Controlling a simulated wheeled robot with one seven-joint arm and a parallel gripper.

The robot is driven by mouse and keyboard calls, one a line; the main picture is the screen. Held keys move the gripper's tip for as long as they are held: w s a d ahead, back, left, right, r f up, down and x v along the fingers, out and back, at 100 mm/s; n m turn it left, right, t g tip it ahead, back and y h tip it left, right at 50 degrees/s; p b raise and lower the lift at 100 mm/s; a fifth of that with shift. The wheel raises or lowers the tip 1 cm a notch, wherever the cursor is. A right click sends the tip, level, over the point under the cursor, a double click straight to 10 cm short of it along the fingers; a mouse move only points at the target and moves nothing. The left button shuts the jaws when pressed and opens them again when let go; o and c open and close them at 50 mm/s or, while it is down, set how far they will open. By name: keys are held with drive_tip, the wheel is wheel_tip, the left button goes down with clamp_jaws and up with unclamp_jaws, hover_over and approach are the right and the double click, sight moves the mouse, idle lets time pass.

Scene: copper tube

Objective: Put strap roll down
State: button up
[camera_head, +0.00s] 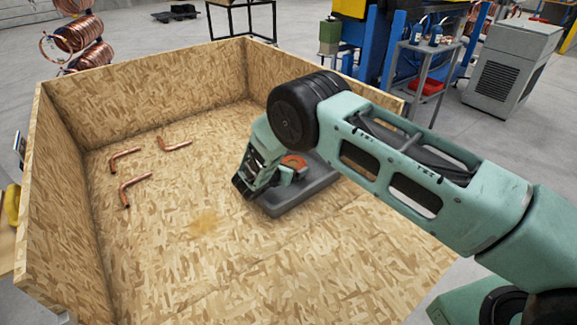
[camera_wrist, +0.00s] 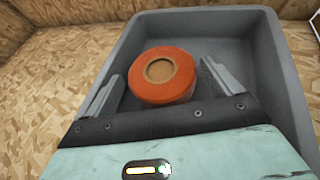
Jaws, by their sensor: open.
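The strap roll (camera_wrist: 163,76) is an orange ring with a tan centre. In the wrist view it lies flat in a grey tray (camera_wrist: 263,60), between my fingers with a gap on each side. My gripper (camera_wrist: 160,90) is open, one finger to the left of the roll and one to the right. In the head view my gripper (camera_head: 262,184) reaches down over the tray's left part, and the roll (camera_head: 294,162) shows only partly behind it. The tray (camera_head: 300,199) stands on the floor of a large chipboard crate (camera_head: 150,110). My arm hides the tray's far right part.
Several bent copper tubes (camera_head: 133,190) lie on the crate floor to the left. The crate walls surround the tray at the left and back. The crate floor in front of the tray is clear. Copper coils (camera_head: 77,35) and a grey machine (camera_head: 508,70) stand outside.

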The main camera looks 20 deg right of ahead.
drive_tip(key=shift+r, duration=0.1)
drive_tip(key=b+v, duration=0.2)
drive_tip(key=v, duration=1)
drive_tip(key=s+d+r+m+g+y, duration=0.1)
drive_tip(key=s+r+m+g+y, duration=0.2)
drive_tip(key=s, duration=1)
drive_tip(key=s+d+r+m+g+y, duration=0.1)
drive_tip(key=s+r+m+g+y, duration=0.2)
drive_tip(key=s+r+m, duration=0.6)
drive_tip(key=s+d+r+m+g+y, duration=0.1)
drive_tip(key=s+r+m+g+y, duration=0.2)
drive_tip(key=s, duration=1.3)
wheel_tip(320, 180, up, 4)
drive_tip(key=m+y, duration=0.1)
drive_tip(key=m, duration=0.3)
drive_tip(key=shift+s+d+f, duration=0.15)
drive_tip(key=shift+s+d, duration=0.1)
drive_tip(key=shift+s, duration=0.1)
